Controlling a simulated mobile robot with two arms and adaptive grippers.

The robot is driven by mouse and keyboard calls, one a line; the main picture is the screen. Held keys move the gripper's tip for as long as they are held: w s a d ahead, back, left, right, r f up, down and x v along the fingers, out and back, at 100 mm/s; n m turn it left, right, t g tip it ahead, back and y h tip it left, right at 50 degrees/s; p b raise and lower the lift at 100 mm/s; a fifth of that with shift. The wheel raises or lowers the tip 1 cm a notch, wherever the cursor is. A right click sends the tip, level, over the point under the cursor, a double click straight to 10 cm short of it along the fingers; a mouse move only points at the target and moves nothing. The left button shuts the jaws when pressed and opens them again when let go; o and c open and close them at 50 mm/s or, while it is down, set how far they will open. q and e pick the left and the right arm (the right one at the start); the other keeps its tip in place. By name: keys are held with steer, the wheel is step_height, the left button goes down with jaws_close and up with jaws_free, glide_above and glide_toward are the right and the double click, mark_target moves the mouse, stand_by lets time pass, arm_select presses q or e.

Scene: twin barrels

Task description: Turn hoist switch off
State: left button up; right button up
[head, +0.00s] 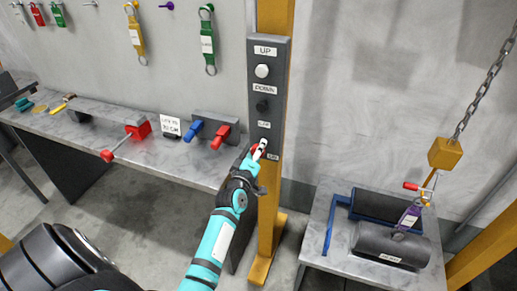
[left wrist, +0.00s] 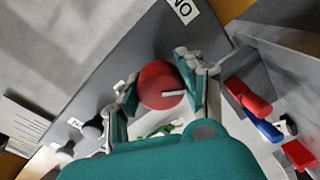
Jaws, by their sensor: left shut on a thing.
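The hoist switch is a red round knob with a white pointer, low on the grey control panel (head: 281,68), between an OFF and an ON label. In the head view my left gripper (head: 259,150) is at the switch and hides most of it. In the left wrist view the red knob of the hoist switch (left wrist: 158,83) sits between the two fingers of my left gripper (left wrist: 156,92), which are closed on it. The ON label (left wrist: 182,10) shows beyond the knob. My right gripper is not in view.
Above the switch, the panel has a white UP button (head: 262,71) and a dark DOWN button (head: 262,105). A yellow post (head: 268,215) carries the panel. A workbench (head: 75,128) runs left. At right, two dark barrels (head: 390,243) lie on a table below a hoist chain (head: 483,92).

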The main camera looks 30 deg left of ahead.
arm_select(q)
steer(key=n, duration=0.3)
steer(key=shift+n, duration=1.9)
steer(key=shift+h, duration=0.3)
steer(key=o, duration=1.2)
steer(key=v, duration=1.2)
